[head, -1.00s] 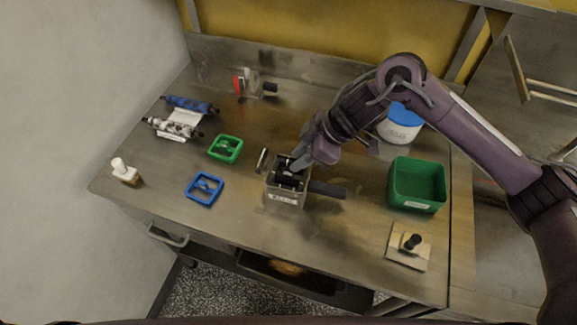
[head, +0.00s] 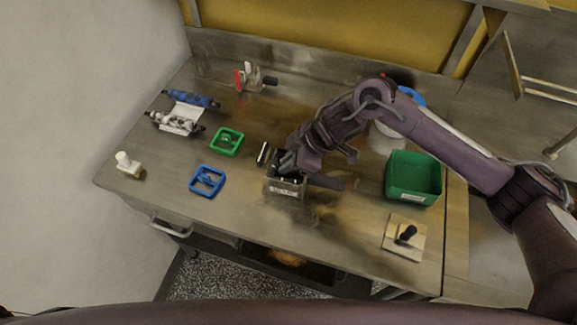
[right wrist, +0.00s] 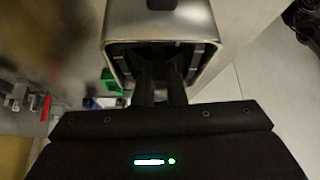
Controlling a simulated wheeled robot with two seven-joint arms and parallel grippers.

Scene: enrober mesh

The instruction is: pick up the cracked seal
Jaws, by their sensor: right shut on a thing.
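A small open-topped metal box (head: 286,190) with a white label on its front stands near the middle of the bench. It also shows in the right wrist view (right wrist: 205,22). My right gripper (head: 286,170) is over it with its fingers reaching down into the opening. In the right wrist view the fingers (right wrist: 160,82) are inside the box's walls, close together on something dark, which I take to be the cracked seal. The seal is mostly hidden by the fingers and walls, and I cannot make out a crack. My left gripper is not in view.
A green bin (head: 414,180) and a tan plate with a black knob (head: 404,238) are at right. A green frame (head: 227,142), a blue frame (head: 207,181), rollers (head: 176,122) and a white-topped piece (head: 127,163) are at left. A red-handled clamp (head: 250,78) stands behind.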

